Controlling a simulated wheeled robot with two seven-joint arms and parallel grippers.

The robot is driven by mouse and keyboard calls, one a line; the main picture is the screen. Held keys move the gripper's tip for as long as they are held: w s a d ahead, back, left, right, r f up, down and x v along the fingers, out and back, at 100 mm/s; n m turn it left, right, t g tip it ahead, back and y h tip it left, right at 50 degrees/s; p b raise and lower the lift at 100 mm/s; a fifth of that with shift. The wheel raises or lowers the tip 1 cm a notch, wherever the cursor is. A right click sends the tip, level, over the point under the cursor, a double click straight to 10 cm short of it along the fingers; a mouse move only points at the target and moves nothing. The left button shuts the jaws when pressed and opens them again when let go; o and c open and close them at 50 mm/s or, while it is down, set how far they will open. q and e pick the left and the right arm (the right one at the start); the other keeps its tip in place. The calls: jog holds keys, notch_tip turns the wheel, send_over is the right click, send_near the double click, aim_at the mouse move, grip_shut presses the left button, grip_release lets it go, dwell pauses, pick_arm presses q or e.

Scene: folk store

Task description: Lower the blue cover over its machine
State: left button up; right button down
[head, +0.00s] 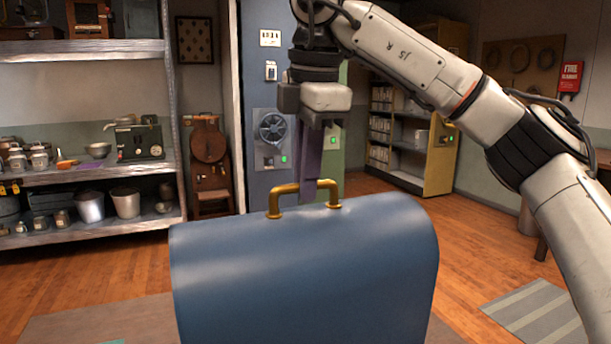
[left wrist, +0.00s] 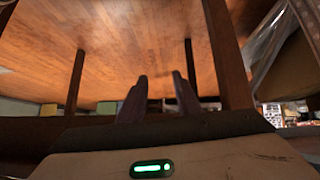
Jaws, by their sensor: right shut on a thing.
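The blue cover (head: 305,265) is a rounded, dome-topped case with a brass handle (head: 305,187) on top. It fills the lower middle of the head view and looks upright. Its lower edge is outside the picture. My right gripper (head: 308,190) comes down from above, shut on the brass handle. I cannot see the machine, and I cannot tell whether anything is under the cover. My left gripper (left wrist: 158,98) shows only in the left wrist view, its two dark fingers apart with nothing between them.
Metal shelves (head: 90,173) with pots, jars and a dark machine stand at the left. A striped mat (head: 540,312) lies at the right.

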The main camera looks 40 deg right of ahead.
aim_at(305, 211)
jog(key=shift+f+b, duration=1)
jog(key=shift+f, duration=0.3)
jog(key=shift+f+b, duration=0.3)
jog(key=shift+f, duration=0.05)
jog(key=shift+f, duration=0.1)
